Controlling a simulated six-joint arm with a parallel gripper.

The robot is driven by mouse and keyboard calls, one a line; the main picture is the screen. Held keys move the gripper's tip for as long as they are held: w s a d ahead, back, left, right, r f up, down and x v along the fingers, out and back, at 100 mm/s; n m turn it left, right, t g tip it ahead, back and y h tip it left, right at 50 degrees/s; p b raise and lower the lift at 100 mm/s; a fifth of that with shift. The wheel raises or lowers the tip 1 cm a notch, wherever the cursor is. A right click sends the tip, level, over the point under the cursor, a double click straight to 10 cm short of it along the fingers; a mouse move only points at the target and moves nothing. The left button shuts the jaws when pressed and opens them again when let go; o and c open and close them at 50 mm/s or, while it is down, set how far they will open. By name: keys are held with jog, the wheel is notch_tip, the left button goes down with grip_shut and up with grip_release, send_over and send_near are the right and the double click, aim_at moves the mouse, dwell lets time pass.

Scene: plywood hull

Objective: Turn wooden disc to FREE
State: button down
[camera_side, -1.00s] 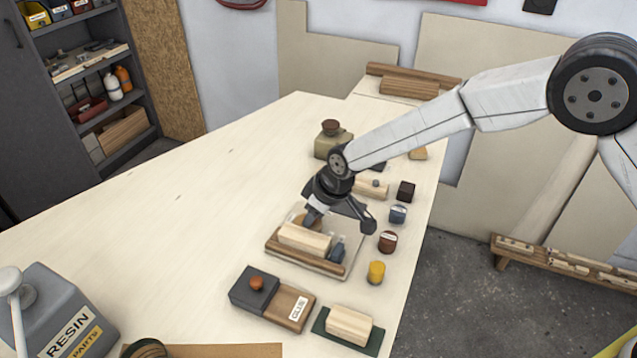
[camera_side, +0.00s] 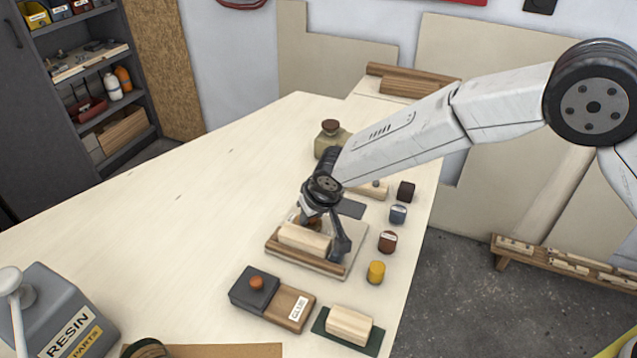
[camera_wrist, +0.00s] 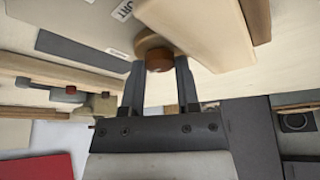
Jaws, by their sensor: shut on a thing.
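The wooden disc (camera_wrist: 154,43) shows in the wrist view as a round brown piece with a darker orange-brown part facing my gripper (camera_wrist: 159,66). My two fingers stand on either side of this darker part and are shut on it. In the side view my gripper (camera_side: 322,226) is down over the pale base board (camera_side: 357,234), behind a light wood block (camera_side: 304,238). There the disc is mostly hidden by the fingers and the block. A small white label (camera_wrist: 119,53) lies beside the disc, too small to read; another label (camera_wrist: 122,11) is cut off, ending in "RT".
A dark box with an orange knob (camera_side: 256,283) and a wood block on a green base (camera_side: 348,326) stand in front. A yellow cylinder (camera_side: 376,272) and several small pots line the right edge. A jar (camera_side: 331,140) stands behind.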

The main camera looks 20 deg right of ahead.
jog(key=shift+a+m+h, duration=0.15)
jog(key=shift+m+h, duration=0.75)
jog(key=shift+m, duration=1.4)
jog(key=shift+c, duration=1.7)
grip_release()
jog(key=shift+r, duration=0.1)
jog(key=v, duration=0.7)
jog(key=shift+r, duration=0.3)
jog(key=shift+s, duration=0.1)
